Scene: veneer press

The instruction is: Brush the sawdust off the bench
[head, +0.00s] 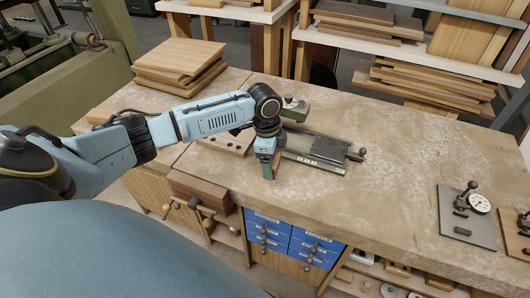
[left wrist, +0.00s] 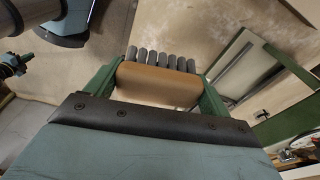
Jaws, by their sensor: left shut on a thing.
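The wooden bench (head: 385,190) stretches across the head view. Pale, dusty patches that look like sawdust (head: 415,145) lie over its top, mostly right of the machine vise. My left gripper (head: 268,166) is low over the bench's front part, just left of the vise. In the left wrist view my left gripper (left wrist: 158,90) has its green fingers shut on a brush (left wrist: 158,86) with a tan wooden body and a row of grey bristle tufts. The tufts point toward the bench top; I cannot tell whether they touch it. My right gripper is not in view.
A grey and green vise (head: 328,150) stands close right of my left gripper. A plate with a dial gauge (head: 470,215) sits at the right. Stacked boards (head: 180,62) lie at the back left. The bench between vise and gauge is clear. Shelves of boards (head: 435,80) stand behind.

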